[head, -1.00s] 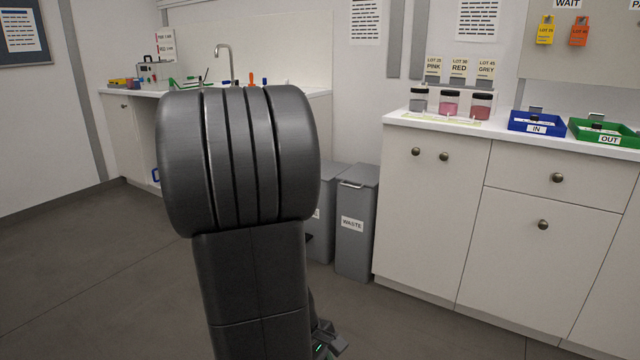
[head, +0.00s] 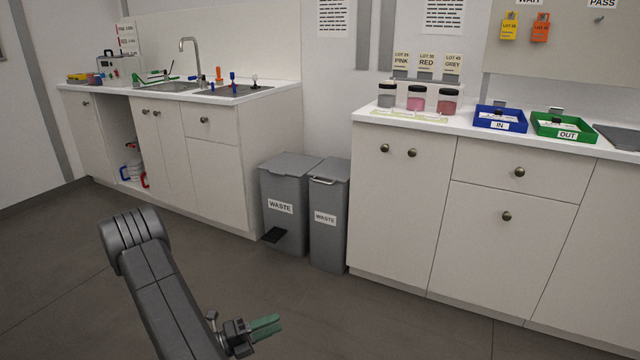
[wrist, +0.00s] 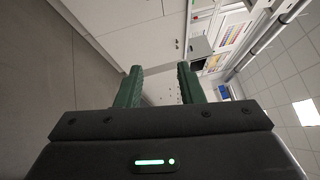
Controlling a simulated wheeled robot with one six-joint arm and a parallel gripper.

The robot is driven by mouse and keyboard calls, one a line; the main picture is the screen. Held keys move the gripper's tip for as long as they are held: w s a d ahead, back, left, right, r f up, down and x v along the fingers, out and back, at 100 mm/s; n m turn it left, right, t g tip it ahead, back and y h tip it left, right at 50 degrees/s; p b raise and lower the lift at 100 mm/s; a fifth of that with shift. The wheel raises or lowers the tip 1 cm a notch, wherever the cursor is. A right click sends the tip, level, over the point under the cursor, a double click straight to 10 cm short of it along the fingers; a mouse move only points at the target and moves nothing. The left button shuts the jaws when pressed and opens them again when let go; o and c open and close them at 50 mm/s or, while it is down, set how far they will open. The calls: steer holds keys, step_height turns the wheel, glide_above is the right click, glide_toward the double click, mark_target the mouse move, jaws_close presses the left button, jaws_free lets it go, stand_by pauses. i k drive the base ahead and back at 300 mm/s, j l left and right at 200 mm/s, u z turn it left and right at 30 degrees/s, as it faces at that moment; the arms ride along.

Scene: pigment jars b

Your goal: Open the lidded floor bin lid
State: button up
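Two grey floor bins marked WASTE stand side by side between the counters in the head view. I cannot tell which bin the task names. My gripper (head: 266,326) is low in front of the bins, well apart from them. In the wrist view its green fingers (wrist: 159,85) are spread with nothing between them.
A right counter (head: 400,220) with knobbed doors and drawers adjoins the narrow bin. It carries jars (head: 416,98), a blue IN tray (head: 500,119) and a green OUT tray (head: 566,128). A sink counter (head: 215,170) stands left. The floor before the bins is clear.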

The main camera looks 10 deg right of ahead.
mark_target(333, 169)
steer(key=i+l+u, duration=0.4)
steer(key=i+l, duration=1.6)
